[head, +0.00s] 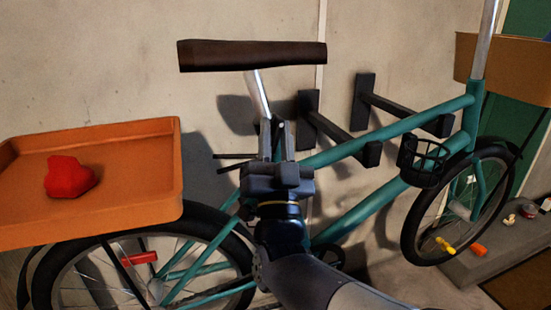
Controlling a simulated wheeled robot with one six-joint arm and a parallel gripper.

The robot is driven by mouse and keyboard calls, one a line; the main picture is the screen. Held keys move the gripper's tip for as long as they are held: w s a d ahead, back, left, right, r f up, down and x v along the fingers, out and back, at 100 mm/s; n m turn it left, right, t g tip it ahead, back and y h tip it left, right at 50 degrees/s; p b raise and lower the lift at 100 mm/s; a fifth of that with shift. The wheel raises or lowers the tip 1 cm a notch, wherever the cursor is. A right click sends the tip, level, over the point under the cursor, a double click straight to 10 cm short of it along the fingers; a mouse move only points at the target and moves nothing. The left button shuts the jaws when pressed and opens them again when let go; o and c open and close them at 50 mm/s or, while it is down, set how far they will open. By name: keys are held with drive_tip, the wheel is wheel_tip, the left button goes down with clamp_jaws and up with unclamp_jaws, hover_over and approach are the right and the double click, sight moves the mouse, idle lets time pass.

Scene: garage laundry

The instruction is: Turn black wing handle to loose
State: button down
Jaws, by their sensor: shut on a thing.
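A teal bicycle (375,140) stands along the wall, with a dark brown saddle (252,56) on a silver seat post (259,95). My gripper (273,128) is at the foot of the seat post, where it meets the frame, with its fingers pointing up and away. It is shut on a small dark part there, which I take to be the black wing handle. The fingers and palm hide most of that part, so its angle cannot be told. Two thin dark bars (234,156) stick out to the left of the gripper; what they belong to is unclear.
An orange tray (120,212) holding a red lump (69,177) sits over the rear wheel at left. Black wall brackets (340,136) stand behind the frame. A black basket (422,160) and a cardboard box (505,68) are at right. Small items lie on the floor there.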

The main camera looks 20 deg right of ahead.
drive_tip(key=n+y+b, duration=0.1)
drive_tip(key=n, duration=0.1)
drive_tip(key=n+y+b, duration=0.1)
drive_tip(key=y, duration=0.1)
drive_tip(key=n+t+y+b, duration=0.1)
drive_tip(key=n+y, duration=0.1)
drive_tip(key=shift+d+f+n, duration=0.1)
drive_tip(key=shift+f+n, duration=0.2)
drive_tip(key=shift+r+n+y+b, duration=0.15)
drive_tip(key=shift+n+y+b, duration=0.9)
drive_tip(key=shift+n+y, duration=1.3)
drive_tip(key=shift+r+y, duration=0.1)
drive_tip(key=shift+y, duration=0.15)
drive_tip(key=shift+n, duration=0.25)
drive_tip(key=c, duration=1.5)
unclamp_jaws()
